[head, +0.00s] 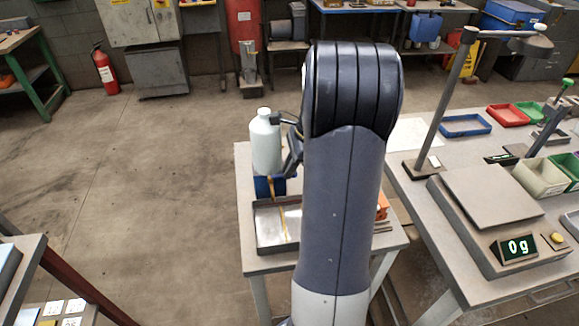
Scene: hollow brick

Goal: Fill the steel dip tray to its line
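The steel dip tray (265,245) lies on a small grey table, a shallow rectangle with a dark rim. My arm hides its right part. Its inside looks pale and shiny, and I cannot make out a liquid level. A pale green-white bottle (265,148) with a white cap is upright behind the tray's back edge. I cannot tell whether it stands or is held up. My gripper (281,121) is at the bottle's upper right side, a dark finger touching or overlapping it. Most of my gripper is hidden by my arm. A thin amber-yellow strip (283,221) runs down into the tray; I cannot tell what it is.
A blue object (262,187) sits behind the tray, below the bottle. An orange item (382,206) shows right of my arm. The right bench holds a scale (490,215) reading 0 g, a lamp post (447,95) and coloured bins. Open floor lies left of the small table.

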